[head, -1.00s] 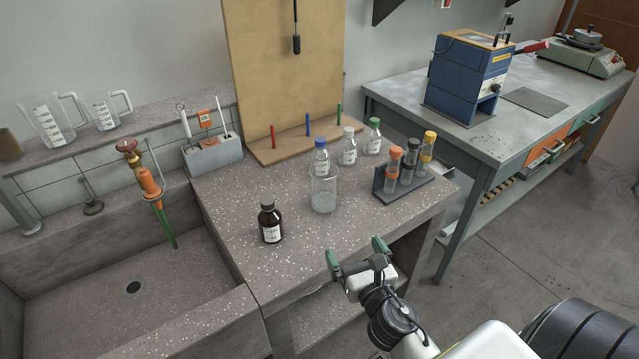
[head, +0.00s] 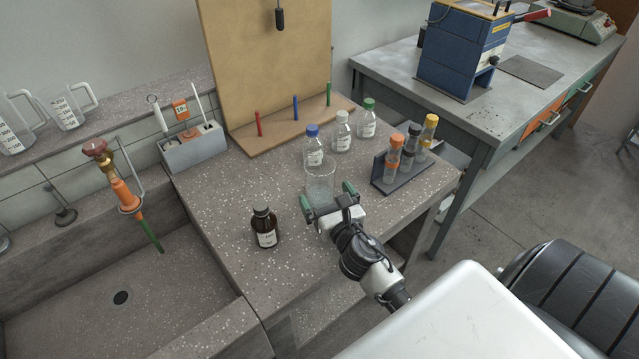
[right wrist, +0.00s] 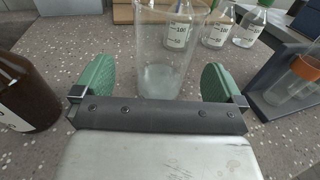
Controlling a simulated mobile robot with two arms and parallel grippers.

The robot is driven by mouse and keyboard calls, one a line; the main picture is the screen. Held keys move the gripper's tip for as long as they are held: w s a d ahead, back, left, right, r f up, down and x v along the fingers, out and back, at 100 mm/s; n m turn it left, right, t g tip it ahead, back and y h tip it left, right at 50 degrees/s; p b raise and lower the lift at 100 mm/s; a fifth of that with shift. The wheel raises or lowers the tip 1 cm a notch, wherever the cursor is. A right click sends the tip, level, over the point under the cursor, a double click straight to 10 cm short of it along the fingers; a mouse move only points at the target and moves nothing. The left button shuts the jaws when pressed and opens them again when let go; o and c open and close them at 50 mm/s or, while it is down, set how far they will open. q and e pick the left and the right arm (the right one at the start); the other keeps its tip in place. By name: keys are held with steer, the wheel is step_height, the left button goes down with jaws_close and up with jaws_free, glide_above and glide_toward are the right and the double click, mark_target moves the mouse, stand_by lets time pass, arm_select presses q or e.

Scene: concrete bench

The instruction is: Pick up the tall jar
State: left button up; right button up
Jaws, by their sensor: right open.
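The tall jar is a clear, open glass vessel (head: 319,178) standing upright on the speckled bench top, with something pale in its bottom. My right gripper (head: 328,201) is open, at the near side of the jar, with its green fingers spread and low over the bench. In the right wrist view the jar (right wrist: 165,45) rises between the two green fingers of the gripper (right wrist: 156,84), with a gap on each side. I cannot tell how deep the jar is between them. The gripper hides part of the jar's base in the head view. My left gripper is not in view.
A brown bottle (head: 264,230) stands left of the jar. Bottles with blue (head: 313,150), white (head: 341,132) and green (head: 367,120) caps stand behind it. A tube rack (head: 386,179) is to the right. The sink (head: 150,300) lies left of the bench top.

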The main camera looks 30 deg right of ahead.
steer(key=w, duration=0.2)
steer(key=w+d, duration=0.1)
steer(key=w, duration=0.2)
steer(key=shift+d+f, duration=0.2)
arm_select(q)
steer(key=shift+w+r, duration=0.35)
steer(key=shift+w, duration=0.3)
arm_select(e)
steer(key=shift+s+r, duration=0.1)
steer(key=c, duration=1.1)
